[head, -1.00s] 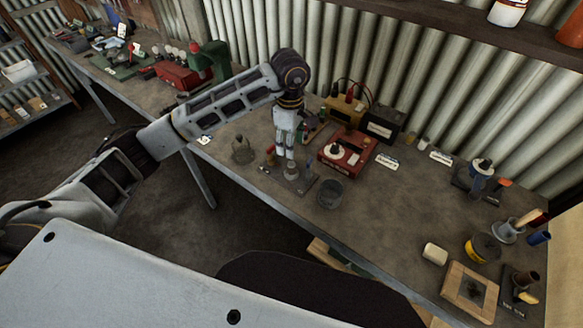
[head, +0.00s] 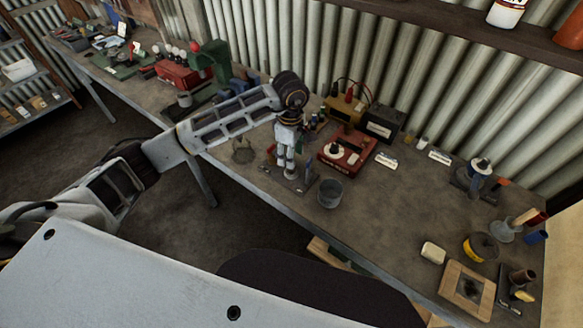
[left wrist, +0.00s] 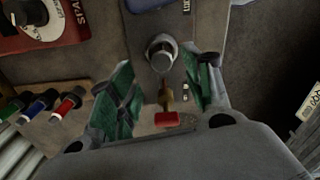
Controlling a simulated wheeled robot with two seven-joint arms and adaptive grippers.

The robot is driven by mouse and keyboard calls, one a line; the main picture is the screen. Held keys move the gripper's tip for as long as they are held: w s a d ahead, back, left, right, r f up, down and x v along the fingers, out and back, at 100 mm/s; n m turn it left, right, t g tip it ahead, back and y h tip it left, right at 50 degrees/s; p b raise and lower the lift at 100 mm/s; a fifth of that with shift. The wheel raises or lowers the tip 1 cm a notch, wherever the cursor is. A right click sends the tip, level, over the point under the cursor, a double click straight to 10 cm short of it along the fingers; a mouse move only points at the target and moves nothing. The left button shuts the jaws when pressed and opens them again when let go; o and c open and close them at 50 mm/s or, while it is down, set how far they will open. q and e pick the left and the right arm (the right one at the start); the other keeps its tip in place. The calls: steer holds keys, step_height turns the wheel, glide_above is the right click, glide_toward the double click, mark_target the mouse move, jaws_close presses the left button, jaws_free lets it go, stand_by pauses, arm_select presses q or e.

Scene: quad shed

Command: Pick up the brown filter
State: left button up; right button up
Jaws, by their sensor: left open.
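My left gripper (head: 287,168) is low over the bench, left of the red tester box. In the left wrist view its two green-padded fingers (left wrist: 164,88) stand apart. Between them shows a small brownish piece (left wrist: 167,98) with a red end, below a grey round-topped post (left wrist: 162,54). I cannot tell whether this piece is the brown filter, or whether a finger touches it. The fingertips are partly hidden there. My right gripper is not in view.
The red tester box (head: 347,148) stands close right of the gripper, with a dark cup (head: 330,193) in front. A wooden rack (left wrist: 48,122) holds green, blue and red handles beside the fingers. The bench (head: 400,220) is clear right of the cup.

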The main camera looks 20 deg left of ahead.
arm_select(q)
steer(key=shift+s+d+f+p, duration=0.15)
steer(key=shift+f+p, duration=0.2)
steer(key=shift+f, duration=0.4)
steer(key=shift+s+d+f+p, duration=0.1)
steer(key=shift+f+p, duration=0.25)
steer(key=shift+f, duration=0.4)
steer(key=shift+a+f, duration=0.1)
steer(key=shift+f, duration=0.85)
steer(key=c, duration=0.9)
